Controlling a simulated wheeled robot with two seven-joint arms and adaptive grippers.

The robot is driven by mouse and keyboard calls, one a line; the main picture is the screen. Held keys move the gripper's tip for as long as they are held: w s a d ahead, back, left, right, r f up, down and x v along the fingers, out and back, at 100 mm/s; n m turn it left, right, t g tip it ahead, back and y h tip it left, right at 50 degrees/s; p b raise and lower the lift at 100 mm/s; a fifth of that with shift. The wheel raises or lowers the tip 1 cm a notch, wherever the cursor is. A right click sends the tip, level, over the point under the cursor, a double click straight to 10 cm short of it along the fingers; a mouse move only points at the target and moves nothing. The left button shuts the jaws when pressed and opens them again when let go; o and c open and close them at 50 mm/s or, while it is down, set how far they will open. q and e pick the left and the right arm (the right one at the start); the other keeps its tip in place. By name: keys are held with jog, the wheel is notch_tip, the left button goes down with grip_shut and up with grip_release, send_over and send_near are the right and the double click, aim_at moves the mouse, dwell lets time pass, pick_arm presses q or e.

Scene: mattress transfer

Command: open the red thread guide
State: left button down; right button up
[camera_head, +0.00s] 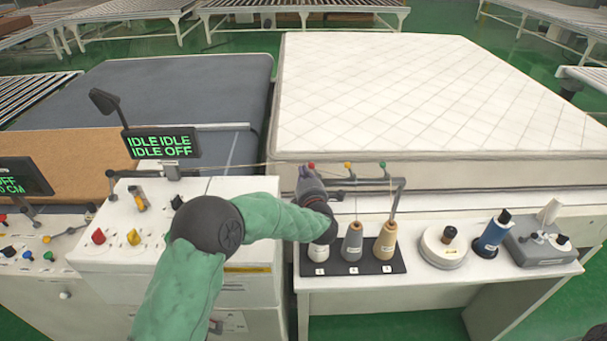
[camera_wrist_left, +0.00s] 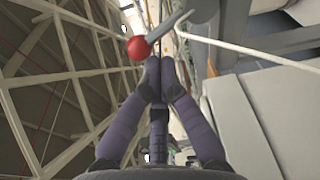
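The red thread guide is a small red ball on a lever; the red ball (camera_head: 311,166) shows on the rail above the cones, right at my left gripper. In the left wrist view the red ball (camera_wrist_left: 138,48) and its grey lever (camera_wrist_left: 168,27) lie just beyond the fingertips. My left gripper (camera_head: 305,172) reaches in from the left. In the left wrist view its fingers (camera_wrist_left: 158,78) meet at the tips with nothing seen between them. Whether a fingertip touches the ball is unclear. My right gripper is out of view.
Yellow (camera_head: 348,165) and green (camera_head: 382,164) guide balls stand to the right on the rail. White, grey (camera_head: 352,243) and tan (camera_head: 386,241) thread cones stand below. A mattress (camera_head: 420,95) lies behind. A control box (camera_head: 110,235) stands left.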

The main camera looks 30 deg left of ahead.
pick_arm(q)
jog(key=shift+w+d+r+m, duration=0.15)
jog(key=shift+d+r+m, duration=0.1)
jog(key=shift+m, duration=0.35)
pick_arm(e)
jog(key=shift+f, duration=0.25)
pick_arm(q)
jog(key=d+m+b, duration=0.1)
jog(key=m, duration=0.1)
jog(key=w+d+r+m+t+b, duration=0.1)
jog(key=m, duration=0.1)
jog(key=w+d+m+b, duration=0.1)
jog(key=m, duration=0.2)
jog(key=shift+d+r+y, duration=0.2)
jog(key=shift+r+y, duration=0.1)
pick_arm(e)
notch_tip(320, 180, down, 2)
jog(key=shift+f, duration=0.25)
pick_arm(q)
jog(key=shift+w, duration=0.1)
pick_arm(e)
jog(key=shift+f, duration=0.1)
